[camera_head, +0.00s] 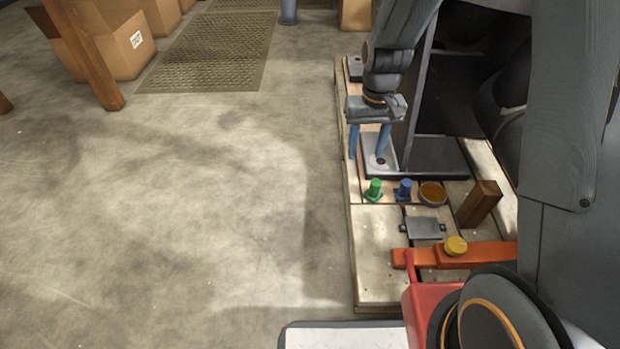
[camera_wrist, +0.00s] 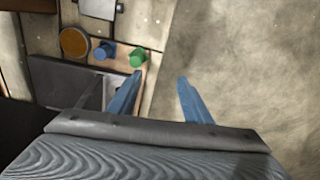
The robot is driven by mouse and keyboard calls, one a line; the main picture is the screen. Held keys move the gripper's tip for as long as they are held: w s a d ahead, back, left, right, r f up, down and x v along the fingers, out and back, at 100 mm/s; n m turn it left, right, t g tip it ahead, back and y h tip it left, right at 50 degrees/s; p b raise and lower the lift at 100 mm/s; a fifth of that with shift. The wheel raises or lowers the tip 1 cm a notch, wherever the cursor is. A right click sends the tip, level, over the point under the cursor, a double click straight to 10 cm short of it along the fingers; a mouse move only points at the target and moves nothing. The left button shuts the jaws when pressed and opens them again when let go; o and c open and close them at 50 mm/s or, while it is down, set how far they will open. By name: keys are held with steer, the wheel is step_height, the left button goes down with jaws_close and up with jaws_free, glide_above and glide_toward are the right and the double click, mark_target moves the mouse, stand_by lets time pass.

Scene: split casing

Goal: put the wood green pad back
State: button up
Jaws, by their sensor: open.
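A green piece (camera_head: 374,188) with a raised round knob on a flat base stands upright on a tan wooden strip near the bench's left edge. It also shows in the wrist view (camera_wrist: 138,57), just beyond the left fingertip. I cannot tell for certain which part is the wood green pad. My gripper (camera_head: 368,155) has two blue fingers pointing down, apart and empty, behind the green piece in the head view.
A blue knobbed piece (camera_head: 404,189) and a round orange-brown dish (camera_head: 432,193) stand right of the green piece. A brown block (camera_head: 480,203), grey plate (camera_head: 424,228) and orange bar (camera_head: 430,256) with a yellow knob (camera_head: 456,245) are nearby. A dark upright panel (camera_head: 415,85) stands behind.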

steer(key=s+a+r+n+y, duration=0.1)
steer(key=s+a+r+n, duration=0.3)
steer(key=s+a+r, duration=1.15)
steer(key=s+r+n, duration=0.1)
steer(key=s+r, duration=0.3)
steer(key=s, duration=0.9)
steer(key=shift+d+r+n+y, duration=0.2)
steer(key=shift+n+y, duration=0.1)
steer(key=shift+n, duration=0.1)
steer(key=shift+r, duration=0.15)
steer(key=d+r+m+p, duration=0.2)
steer(key=d+r+p, duration=0.5)
steer(key=p, duration=0.5)
steer(key=d+r+m+h+p, duration=0.1)
steer(key=d+r+p, duration=0.5)
steer(key=r+p, duration=0.6)
steer(key=d+r+m+p, duration=0.4)
steer(key=d+r+p, duration=0.3)
steer(key=p, duration=0.7)
step_height(320, 180, up, 3)
steer(key=shift+d+f+h, duration=0.15)
steer(key=shift+d+h, duration=0.2)
steer(key=shift+h, duration=0.05)
